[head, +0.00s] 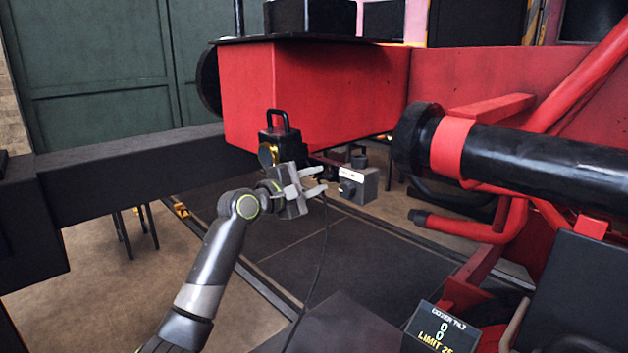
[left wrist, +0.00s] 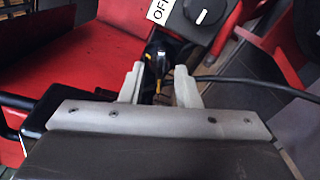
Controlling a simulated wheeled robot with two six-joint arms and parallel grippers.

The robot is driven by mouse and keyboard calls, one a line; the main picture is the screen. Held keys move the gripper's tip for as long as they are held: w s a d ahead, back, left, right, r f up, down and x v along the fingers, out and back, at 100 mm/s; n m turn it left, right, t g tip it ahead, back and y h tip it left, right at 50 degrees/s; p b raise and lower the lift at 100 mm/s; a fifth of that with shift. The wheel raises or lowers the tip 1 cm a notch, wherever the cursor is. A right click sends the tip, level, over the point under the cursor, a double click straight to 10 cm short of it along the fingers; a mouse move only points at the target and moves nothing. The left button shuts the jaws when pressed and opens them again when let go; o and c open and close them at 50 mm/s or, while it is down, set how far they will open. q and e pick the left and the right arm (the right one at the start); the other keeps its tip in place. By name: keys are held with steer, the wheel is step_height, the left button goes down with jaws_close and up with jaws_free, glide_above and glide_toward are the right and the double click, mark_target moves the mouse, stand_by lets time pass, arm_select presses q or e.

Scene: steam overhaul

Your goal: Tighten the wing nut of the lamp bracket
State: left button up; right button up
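The black lamp (head: 279,140) with a loop handle and a yellowish round lens sits against the front of the red beam. My left gripper (head: 320,180) is just below and right of the lamp, its two pale fingers apart. In the left wrist view the fingers (left wrist: 159,82) are spread, and a small dark piece with a yellow part (left wrist: 158,66) shows beyond the gap between them. I cannot tell whether this is the wing nut. The wing nut is not clearly seen in the head view. My right gripper is not in view.
A grey box with a black knob (head: 359,184) is right of the gripper; its OFF label (left wrist: 160,10) shows in the left wrist view. A black cable hangs below. The red beam (head: 310,90) and black buffer (head: 410,135) bound the space. A display (head: 440,328) is at lower right.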

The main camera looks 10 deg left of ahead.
arm_select(q)
jaws_close()
steer(key=m+b, duration=1.3)
steer(key=m, duration=0.9)
steer(key=shift+f, duration=0.1)
stand_by(0.6)
